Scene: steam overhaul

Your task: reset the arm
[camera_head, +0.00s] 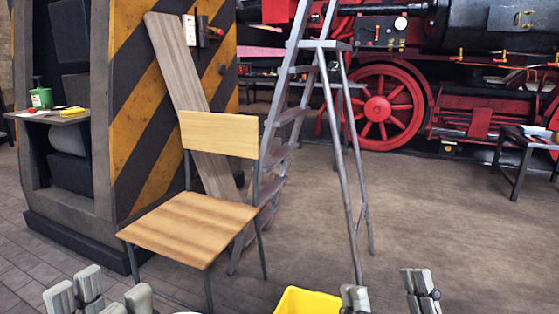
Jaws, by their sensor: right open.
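My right gripper (387,294) shows at the bottom edge, right of centre. Its fingertips are apart, with nothing between them, just right of a yellow bin. My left gripper (105,292) shows at the bottom left. Its fingertips are apart, with a gap and nothing visible between them. Only the finger ends of both grippers are in view. The rest of both arms is below the picture.
A wooden chair (190,226) stands ahead, with a stepladder (350,170) behind it. A plank (185,90) leans on a striped pillar (140,120). The yellow bin (306,301) is cut off below.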

